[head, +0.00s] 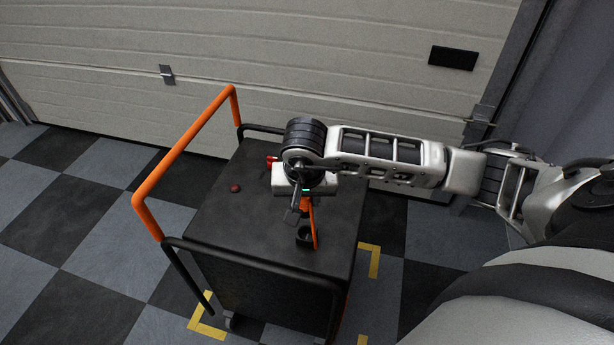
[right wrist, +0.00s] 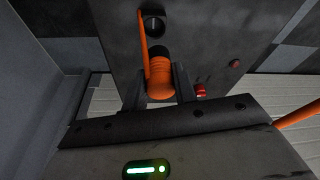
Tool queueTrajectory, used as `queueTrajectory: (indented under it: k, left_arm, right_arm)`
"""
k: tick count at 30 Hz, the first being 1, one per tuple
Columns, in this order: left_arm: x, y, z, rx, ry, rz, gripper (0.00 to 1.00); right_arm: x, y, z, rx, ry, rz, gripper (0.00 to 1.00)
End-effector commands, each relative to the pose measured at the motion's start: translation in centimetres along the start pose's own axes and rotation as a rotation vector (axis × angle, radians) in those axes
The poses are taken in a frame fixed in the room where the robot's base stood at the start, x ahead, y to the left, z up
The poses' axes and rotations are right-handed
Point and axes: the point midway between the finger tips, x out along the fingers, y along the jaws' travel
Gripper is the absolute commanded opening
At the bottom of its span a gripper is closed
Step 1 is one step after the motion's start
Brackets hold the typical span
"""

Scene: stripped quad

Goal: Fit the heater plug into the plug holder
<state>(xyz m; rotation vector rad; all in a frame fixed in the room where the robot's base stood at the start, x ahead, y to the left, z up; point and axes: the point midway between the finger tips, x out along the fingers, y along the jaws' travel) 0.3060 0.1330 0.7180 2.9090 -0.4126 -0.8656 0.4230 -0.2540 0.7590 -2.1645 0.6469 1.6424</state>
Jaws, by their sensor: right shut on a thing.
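The heater plug (right wrist: 160,80), orange with a black end, is between the two dark fingers of my right gripper (right wrist: 158,88) in the right wrist view. The gripper is shut on it. The plug holder (right wrist: 153,24), a small black round socket, stands on the cart top just beyond the plug; it also shows in the head view (head: 304,238). The plug looks apart from the holder, though its height above the cart top is hard to tell. In the head view my right gripper (head: 300,208) is above the cart and partly hides the plug. My left gripper is not in view.
A thin orange strip (head: 315,229) rises right beside the holder. The black cart top (head: 225,225) bears a red knob (head: 235,188) and another red part (head: 271,161). An orange handle rail (head: 185,137) stands at the cart's left. A closed garage door (head: 300,60) is behind.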

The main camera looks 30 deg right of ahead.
Motion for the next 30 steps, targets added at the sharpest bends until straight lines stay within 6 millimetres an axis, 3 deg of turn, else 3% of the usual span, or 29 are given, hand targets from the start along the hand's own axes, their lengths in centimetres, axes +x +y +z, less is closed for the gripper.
queueTrajectory:
  k: [17, 30]
  left_arm:
    - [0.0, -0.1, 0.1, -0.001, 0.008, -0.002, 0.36]
    - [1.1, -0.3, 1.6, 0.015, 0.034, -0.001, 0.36]
  right_arm:
    - [0.5, 0.4, 0.2, 0.021, 0.001, 0.005, 0.04]
    - [4.1, 0.4, 1.1, 0.02, 0.002, 0.005, 0.04]
